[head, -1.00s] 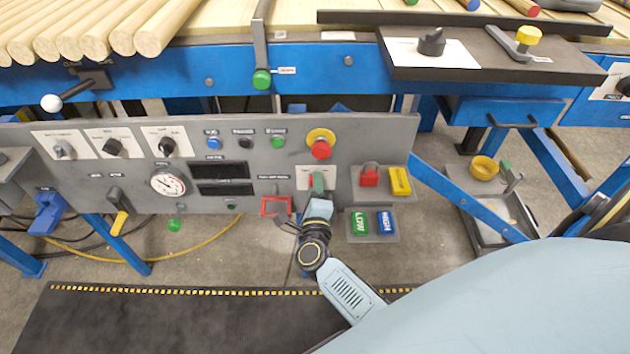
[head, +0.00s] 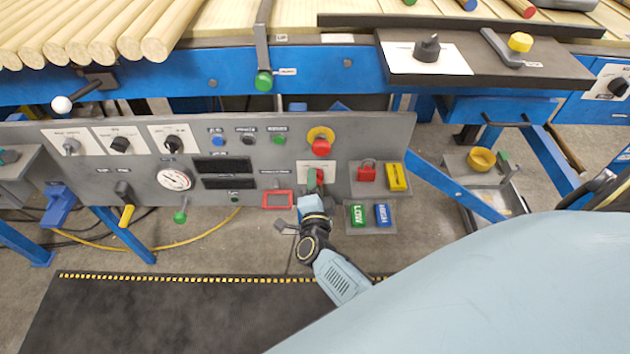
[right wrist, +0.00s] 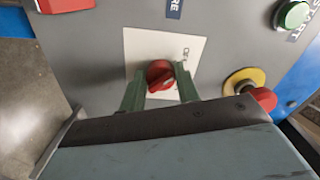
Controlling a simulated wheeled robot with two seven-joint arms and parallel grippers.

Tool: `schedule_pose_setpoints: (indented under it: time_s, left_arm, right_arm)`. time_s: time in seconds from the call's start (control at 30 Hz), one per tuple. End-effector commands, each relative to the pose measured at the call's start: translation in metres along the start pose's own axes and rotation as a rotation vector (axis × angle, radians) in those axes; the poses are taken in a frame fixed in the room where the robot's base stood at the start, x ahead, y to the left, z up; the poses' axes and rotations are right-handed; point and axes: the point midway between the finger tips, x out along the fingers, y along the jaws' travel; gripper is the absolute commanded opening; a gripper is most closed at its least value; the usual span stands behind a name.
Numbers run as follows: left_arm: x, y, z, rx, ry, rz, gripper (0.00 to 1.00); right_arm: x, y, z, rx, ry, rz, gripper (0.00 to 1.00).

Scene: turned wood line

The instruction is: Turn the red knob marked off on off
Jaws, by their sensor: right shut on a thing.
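The red knob (right wrist: 159,75) sits on a white plate (right wrist: 133,45) with small lettering, on the grey control panel. My right gripper (right wrist: 160,88) is shut on it, with one green finger at each side of the knob. In the head view the right gripper (head: 316,182) reaches up to the panel from below, and a bit of the red knob shows beside its fingers. The fingers and wrist hide part of the knob and plate there. The plate's lettering is too small to read fully. My left gripper is not in view.
A red mushroom button on a yellow ring (head: 320,145) is just above the knob. A red padlock (head: 366,172) and a yellow block (head: 397,177) are at right, above green LOW (head: 357,214) and blue HIGH (head: 383,214) buttons. A red-framed box (head: 277,199) is close at left.

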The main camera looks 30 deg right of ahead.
Motion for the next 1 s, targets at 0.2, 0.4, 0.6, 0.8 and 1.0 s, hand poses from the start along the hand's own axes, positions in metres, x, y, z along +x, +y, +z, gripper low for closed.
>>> schedule_pose_setpoints:
  time_s: [0.2,0.4,0.6,0.8,1.0]
  left_arm:
    - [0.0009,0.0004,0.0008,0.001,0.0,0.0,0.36]
    - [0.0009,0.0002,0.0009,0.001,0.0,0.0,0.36]
    - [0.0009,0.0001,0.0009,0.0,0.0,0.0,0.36]
    - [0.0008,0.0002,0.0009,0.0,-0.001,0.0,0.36]
    - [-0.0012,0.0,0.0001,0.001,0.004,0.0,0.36]
  right_arm:
    - [-0.0004,0.0004,0.0007,-0.011,-0.001,0.001,0.09]
    - [-0.0004,0.0005,0.0006,-0.011,-0.001,0.001,0.09]
    - [-0.0003,0.0004,0.0004,-0.01,-0.001,0.001,0.54]
    - [-0.0001,0.0002,0.0001,-0.009,0.0,0.0,0.54]
    - [-0.0095,0.0004,0.0003,-0.009,-0.001,0.002,0.54]
